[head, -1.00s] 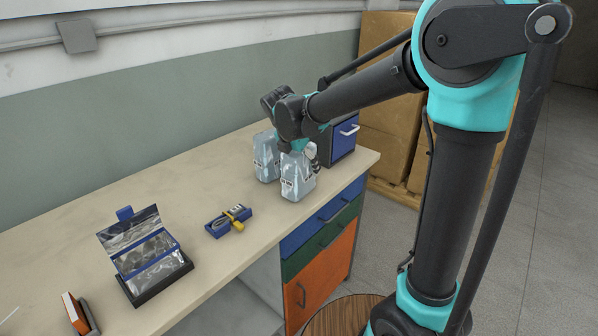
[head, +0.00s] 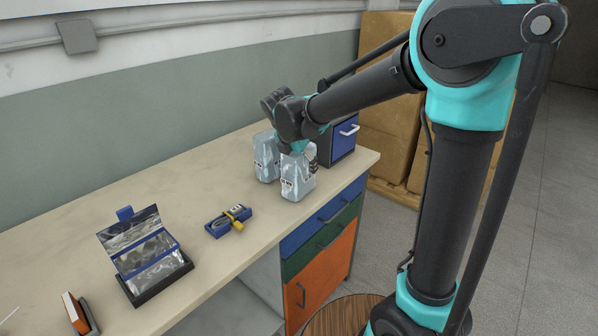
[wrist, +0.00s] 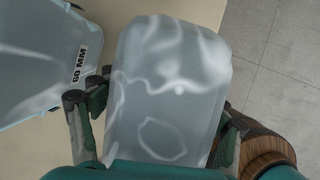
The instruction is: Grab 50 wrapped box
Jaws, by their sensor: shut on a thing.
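Two pale grey-blue wrapped boxes stand side by side on the bench. The nearer wrapped box (head: 298,182) has a dark label too small to read in the head view. My gripper (wrist: 155,115) is shut on this box, with one finger on each side of it; in the wrist view the held box (wrist: 170,75) fills the middle and no number shows on it. The other wrapped box (head: 266,158) stands just behind and to the left; in the wrist view this box (wrist: 35,60) is at the left edge and reads "60 MM". The held box appears to rest on the bench.
The bench (head: 210,180) has a blue drawer box (head: 343,140) behind my gripper. A blue tray (head: 228,221) with a yellow-handled tool, an open black case (head: 150,265) and an orange-red item (head: 75,311) lie leftward. Cardboard boxes (head: 385,130) stand beyond the bench.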

